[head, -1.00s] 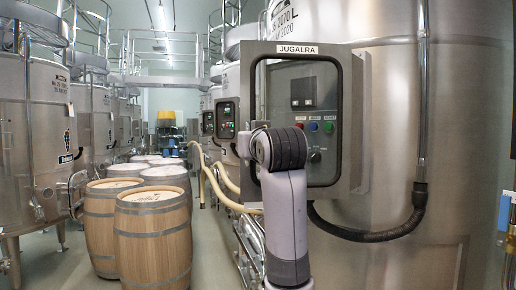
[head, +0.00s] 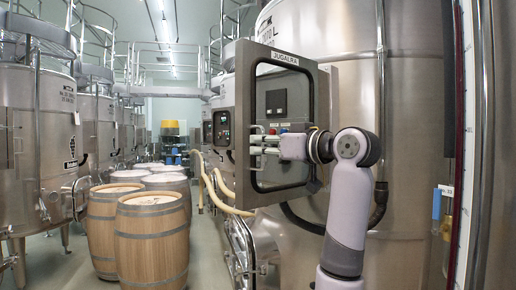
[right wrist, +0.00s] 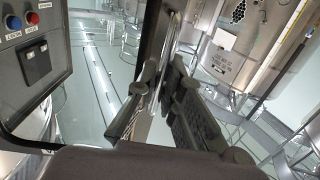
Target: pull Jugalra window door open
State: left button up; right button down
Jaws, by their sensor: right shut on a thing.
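The Jugalra window door (head: 252,125) is a clear pane in a thick black rounded frame on the front of the grey Jugalra control box (head: 325,95). Its frame also shows in the right wrist view (right wrist: 154,35). My right gripper (head: 262,143) reaches across the pane from the right to the left side of the frame. I cannot tell whether the door stands slightly off the box. My left gripper is not in view.
Steel vats (head: 35,150) line the left and a large vat (head: 410,130) stands behind the box. Wooden barrels (head: 150,245) stand at left of centre. Pale hoses (head: 215,190) hang left of the box. The floor between barrels and box is open.

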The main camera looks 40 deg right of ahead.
jog(key=shift+s+d, duration=0.15)
jog(key=shift+s, duration=0.1)
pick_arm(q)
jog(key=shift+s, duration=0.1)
pick_arm(e)
jog(key=c, duration=1.7)
grip_release()
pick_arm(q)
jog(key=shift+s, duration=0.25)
pick_arm(e)
jog(key=shift+w, duration=0.1)
jog(key=s+d, duration=0.1)
jog(key=s, duration=1.1)
jog(key=shift+d, duration=0.35)
